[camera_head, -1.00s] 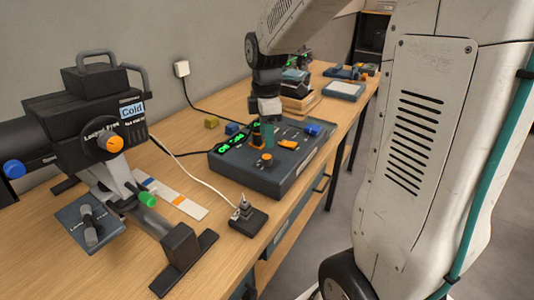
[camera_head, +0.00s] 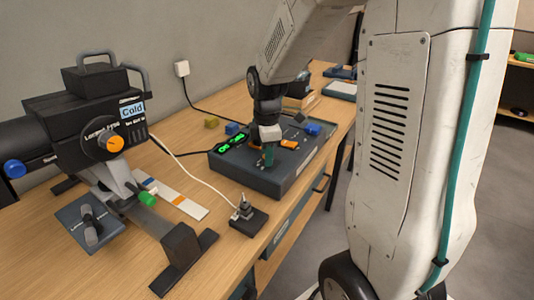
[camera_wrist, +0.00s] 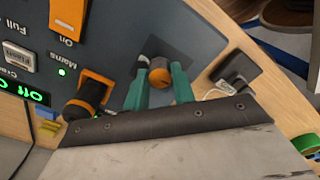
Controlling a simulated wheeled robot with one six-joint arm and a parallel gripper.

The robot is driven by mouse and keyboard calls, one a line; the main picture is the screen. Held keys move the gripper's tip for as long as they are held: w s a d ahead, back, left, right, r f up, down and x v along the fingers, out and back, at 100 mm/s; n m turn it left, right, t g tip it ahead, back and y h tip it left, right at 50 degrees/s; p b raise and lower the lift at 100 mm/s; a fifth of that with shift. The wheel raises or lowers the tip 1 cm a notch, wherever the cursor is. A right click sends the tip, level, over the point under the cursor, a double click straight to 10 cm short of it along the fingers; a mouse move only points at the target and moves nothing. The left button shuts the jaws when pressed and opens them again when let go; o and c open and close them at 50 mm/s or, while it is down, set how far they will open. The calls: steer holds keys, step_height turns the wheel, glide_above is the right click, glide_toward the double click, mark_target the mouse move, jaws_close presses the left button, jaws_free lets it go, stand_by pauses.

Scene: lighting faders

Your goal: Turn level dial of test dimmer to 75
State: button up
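The test dimmer (camera_head: 276,181) is a dark box with green lit displays on the bench in the head view. My gripper (camera_head: 268,158) points down over its front part, where the fingers hide the panel. In the wrist view, the dimmer panel (camera_wrist: 115,45) shows at upper left. The two teal fingers of my gripper (camera_wrist: 161,88) are apart, on either side of a dark knob with an orange cap (camera_wrist: 160,77), which looks like the level dial. I cannot tell whether they touch it. Its setting cannot be read. The green display (camera_wrist: 22,91) is partly cut off.
An orange Mains switch (camera_wrist: 68,17), a white Flash button (camera_wrist: 19,57) and a black-and-orange control (camera_wrist: 88,97) are on the panel. A large lamp (camera_head: 95,125) fills the left bench.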

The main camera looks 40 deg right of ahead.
steer(key=shift+m, duration=0.4)
steer(key=m, duration=0.5)
steer(key=shift+m, duration=0.3)
steer(key=m, duration=1.3)
steer(key=shift+w+m, duration=0.1)
steer(key=shift+m, duration=0.2)
steer(key=m, duration=0.6)
steer(key=shift+r+m, duration=0.1)
steer(key=shift+m, duration=0.3)
steer(key=o, duration=1)
